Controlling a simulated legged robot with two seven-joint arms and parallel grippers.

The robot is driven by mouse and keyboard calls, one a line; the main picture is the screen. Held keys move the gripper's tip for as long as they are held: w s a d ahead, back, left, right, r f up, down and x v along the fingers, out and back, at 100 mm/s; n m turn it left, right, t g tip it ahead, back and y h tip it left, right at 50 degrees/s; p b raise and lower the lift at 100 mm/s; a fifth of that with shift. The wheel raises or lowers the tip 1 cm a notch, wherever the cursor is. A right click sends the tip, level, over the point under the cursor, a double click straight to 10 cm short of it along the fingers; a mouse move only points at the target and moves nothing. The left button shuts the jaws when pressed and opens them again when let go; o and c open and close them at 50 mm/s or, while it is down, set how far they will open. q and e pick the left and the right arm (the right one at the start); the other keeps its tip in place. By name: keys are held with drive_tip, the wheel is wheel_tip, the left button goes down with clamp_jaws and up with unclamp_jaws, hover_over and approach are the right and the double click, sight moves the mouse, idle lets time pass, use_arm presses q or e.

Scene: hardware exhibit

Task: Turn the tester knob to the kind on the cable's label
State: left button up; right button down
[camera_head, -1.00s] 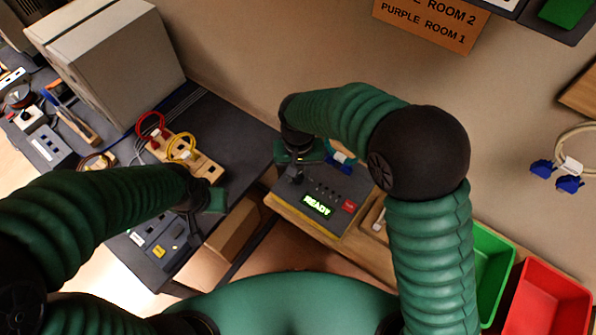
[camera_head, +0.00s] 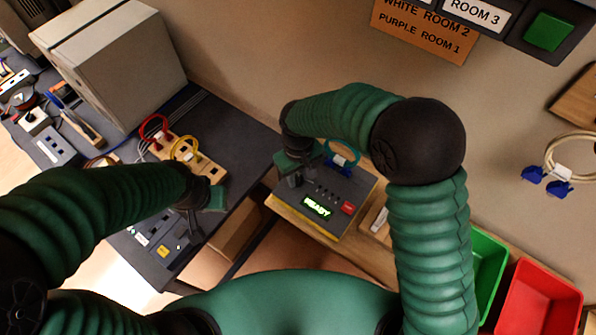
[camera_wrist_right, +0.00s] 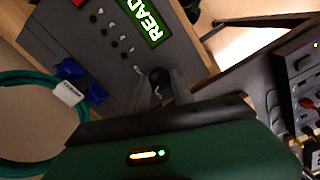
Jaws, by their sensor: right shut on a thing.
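The tester (camera_head: 325,218) is a grey box with a lit green display reading READY, a red button and a row of small indicators; it also shows in the wrist view (camera_wrist_right: 75,40). Its dark knob (camera_wrist_right: 160,78) sits between the fingers of my right gripper (camera_wrist_right: 161,84), which is shut on it. In the head view my right gripper (camera_head: 289,178) is at the tester's left corner and hides the knob. My left gripper (camera_head: 203,200) hovers over the dark table.
The dark table (camera_head: 240,135) holds a large grey box (camera_head: 120,65), a wooden block with red and yellow cables (camera_head: 190,155), and a panel. Green (camera_head: 490,262) and red (camera_head: 540,300) bins stand at right. A signboard (camera_head: 425,30) hangs on the wall.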

sight(298, 177)
drive_tip(key=shift+r+n+p, duration=0.1)
drive_tip(key=shift+n+p, duration=0.75)
drive_tip(key=shift+n, duration=1.45)
drive_tip(key=c, duration=1.1)
unclamp_jaws()
drive_tip(key=shift+r, duration=0.4)
wheel_tip(298, 177, up, 16)
drive_tip(key=b, duration=0.1)
